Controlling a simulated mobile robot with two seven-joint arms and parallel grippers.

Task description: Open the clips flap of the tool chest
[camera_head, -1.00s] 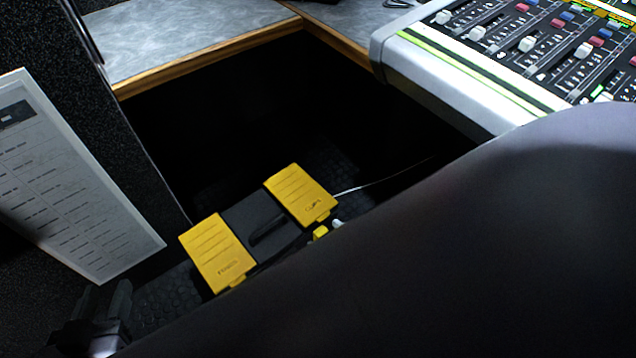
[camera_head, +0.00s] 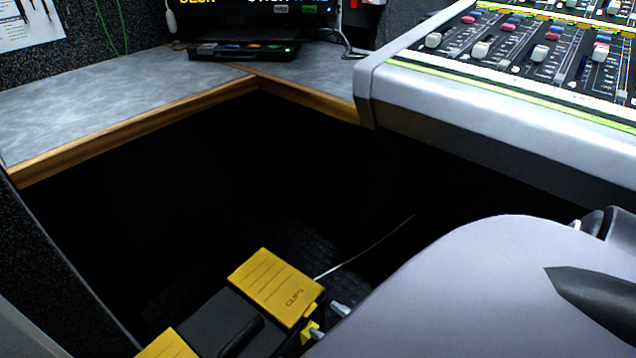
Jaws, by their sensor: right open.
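The tool chest (camera_head: 205,322) is black with yellow flaps and sits low on the dark floor, cut off by the bottom edge. Its clips flap (camera_head: 272,283) is yellow, ribbed and marked CLIPS; it lies flat and shut, with a small tab at its front edge. A second yellow flap (camera_head: 168,345) shows only in part at the bottom. Pale fingertips of my right gripper (camera_head: 328,321) show just in front of the clips flap's tab, apart from each other, by a small yellow piece. My pale arm hides the rest of that gripper. My left gripper is out of view.
A grey desk with a wooden edge (camera_head: 150,125) runs above the dark recess. A mixing console (camera_head: 490,115) juts out at the upper right. A thin pale cable (camera_head: 365,247) runs behind the chest. The recess behind the chest looks dark and empty.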

